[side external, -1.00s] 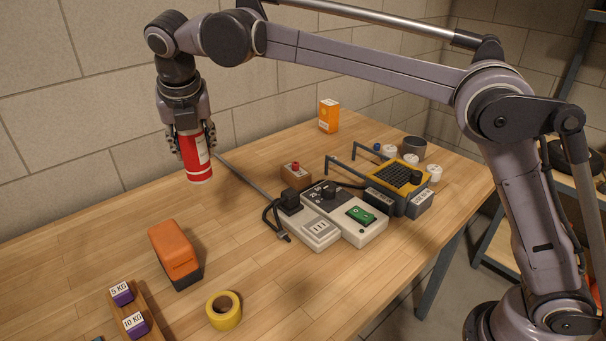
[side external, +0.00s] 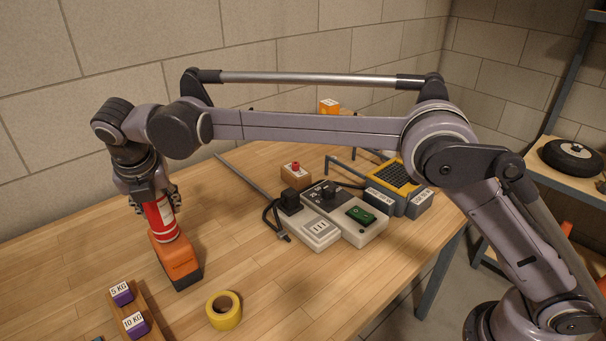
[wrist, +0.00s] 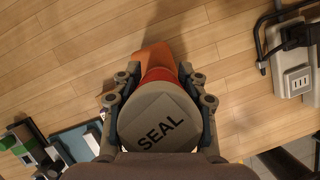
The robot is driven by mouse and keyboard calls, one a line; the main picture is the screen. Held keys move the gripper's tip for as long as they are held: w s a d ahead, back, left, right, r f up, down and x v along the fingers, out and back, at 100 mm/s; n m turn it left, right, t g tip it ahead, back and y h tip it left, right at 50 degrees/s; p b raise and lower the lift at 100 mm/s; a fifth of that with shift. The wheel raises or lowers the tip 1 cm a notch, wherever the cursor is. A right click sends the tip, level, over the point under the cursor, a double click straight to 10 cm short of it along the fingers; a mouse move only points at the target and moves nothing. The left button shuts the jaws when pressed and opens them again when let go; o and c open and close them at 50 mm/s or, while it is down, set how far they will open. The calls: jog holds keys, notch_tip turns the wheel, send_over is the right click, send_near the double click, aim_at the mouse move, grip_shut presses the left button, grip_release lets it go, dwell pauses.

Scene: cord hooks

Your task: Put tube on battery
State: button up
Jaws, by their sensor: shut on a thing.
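The tube (side external: 161,219) is a red cylinder with a white label. My gripper (side external: 158,203) is shut on it and holds it roughly upright in the side view. In the wrist view the tube's grey end (wrist: 158,122), marked SEAL, sits between my gripper's fingers. An orange block with a dark base, likely the battery (side external: 177,264), lies on the table directly under the tube. The tube's lower end overlaps the block's far top part in the side view; I cannot tell whether they touch. In the wrist view part of the orange block (wrist: 152,58) shows beyond the tube.
A yellow tape roll (side external: 224,310) and a wooden rack (side external: 146,310) with purple weights stand near the block. Grey devices (side external: 318,229) with a cable, a red-button box (side external: 296,175) and a yellow unit (side external: 399,173) are to the right. The table's far left is clear.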

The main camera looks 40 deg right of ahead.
jog(key=shift+f, duration=0.25)
jog(key=o, duration=1.3)
jog(key=shift+o, duration=0.2)
jog(key=v, duration=1.2)
jog(key=d+r+m, duration=0.3)
jog(key=d+m, duration=0.4)
jog(key=d, duration=0.3)
jog(key=s+d+f+m+y, duration=0.1)
jog(key=s+d+m, duration=0.25)
jog(key=d, duration=0.25)
jog(key=s+d+f+m+y, duration=0.1)
jog(key=s+d+m, duration=0.2)
jog(key=d+m, duration=0.25)
jog(key=s+d+f+m+t, duration=0.3)
jog(key=s+d+f+m, duration=1)
jog(key=s+f+m, duration=0.1)
jog(key=shift+s+d+m, duration=0.4)
jog(key=shift+s+m, duration=0.4)
jog(key=shift+s, duration=0.3)
